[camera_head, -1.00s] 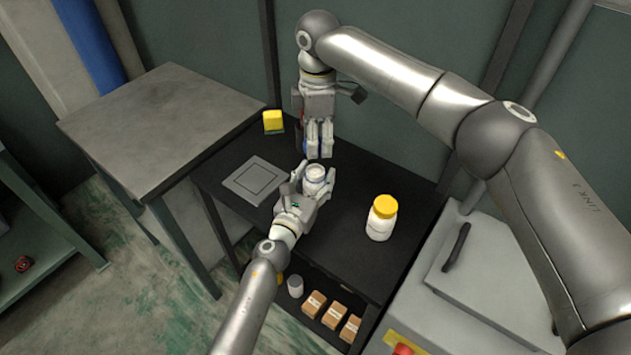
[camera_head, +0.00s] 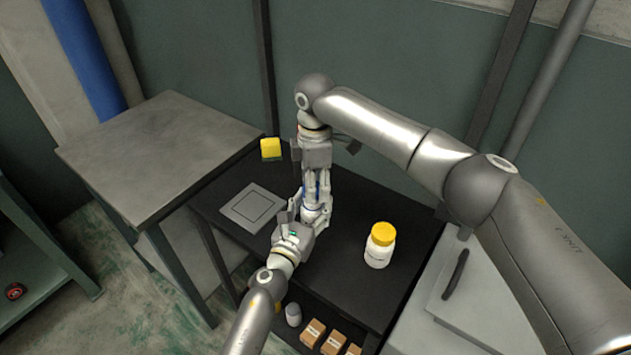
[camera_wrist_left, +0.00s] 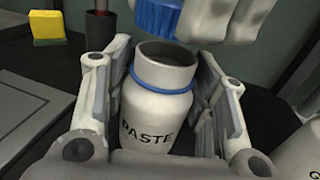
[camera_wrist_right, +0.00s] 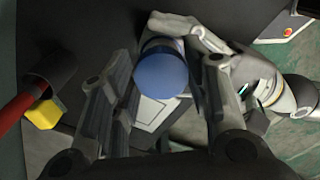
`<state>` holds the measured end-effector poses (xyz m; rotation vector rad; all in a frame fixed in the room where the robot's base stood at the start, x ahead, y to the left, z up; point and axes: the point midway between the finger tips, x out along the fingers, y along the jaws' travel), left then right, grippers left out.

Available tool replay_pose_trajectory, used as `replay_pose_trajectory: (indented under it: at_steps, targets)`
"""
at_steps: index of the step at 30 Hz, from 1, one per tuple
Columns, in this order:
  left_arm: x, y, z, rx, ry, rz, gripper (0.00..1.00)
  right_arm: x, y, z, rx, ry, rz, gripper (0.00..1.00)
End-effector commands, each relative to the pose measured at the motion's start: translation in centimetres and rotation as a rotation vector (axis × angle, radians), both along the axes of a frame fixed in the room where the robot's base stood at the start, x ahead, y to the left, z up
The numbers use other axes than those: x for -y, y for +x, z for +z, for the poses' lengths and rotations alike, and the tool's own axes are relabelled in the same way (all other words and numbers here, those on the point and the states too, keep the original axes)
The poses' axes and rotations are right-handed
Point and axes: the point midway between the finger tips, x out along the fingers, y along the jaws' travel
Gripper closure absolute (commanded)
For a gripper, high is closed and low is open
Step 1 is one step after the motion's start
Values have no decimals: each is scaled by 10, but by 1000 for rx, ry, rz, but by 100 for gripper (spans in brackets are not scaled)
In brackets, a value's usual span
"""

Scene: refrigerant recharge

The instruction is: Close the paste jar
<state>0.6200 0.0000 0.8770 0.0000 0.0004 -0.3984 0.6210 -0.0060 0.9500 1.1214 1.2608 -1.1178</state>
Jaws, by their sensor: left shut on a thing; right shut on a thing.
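The white paste jar (camera_wrist_left: 150,118), labelled PASTE with a blue ring round its neck, stands upright with its mouth open in the left wrist view. My left gripper (camera_wrist_left: 162,80) is shut on its sides; in the head view this gripper (camera_head: 308,222) is low over the black table. My right gripper (camera_head: 316,192) comes down from above, shut on the blue lid (camera_wrist_right: 162,75). In the left wrist view the lid (camera_wrist_left: 157,14) hangs just above the jar's mouth, apart from it. In the head view the grippers hide most of the jar and lid.
A white bottle with a yellow cap (camera_head: 380,244) stands on the black table to the right. A grey square plate (camera_head: 253,208) lies to the left. A yellow sponge (camera_head: 270,147) and a dark holder with a red item (camera_wrist_left: 100,26) are at the back.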

Motion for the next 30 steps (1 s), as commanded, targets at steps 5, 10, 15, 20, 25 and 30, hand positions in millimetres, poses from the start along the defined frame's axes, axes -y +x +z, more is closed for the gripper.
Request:
replay_pose_trajectory:
  at_steps: [5,10,15,20,25,30]
  targets:
    - [0,0,0,-1,0,0,92,0,0,-12,-2,1,0,64]
    - [0,0,0,-1,0,0,92,0,0,-14,0,0,0,64]
    - [0,0,0,-1,0,0,92,0,0,-14,-1,0,0,64]
    - [0,0,0,-1,0,0,92,0,0,-14,-1,0,0,64]
    - [0,0,0,-1,0,0,92,0,0,-15,-1,0,0,64]
    - [0,0,0,-1,0,0,92,0,0,-19,-1,0,0,64]
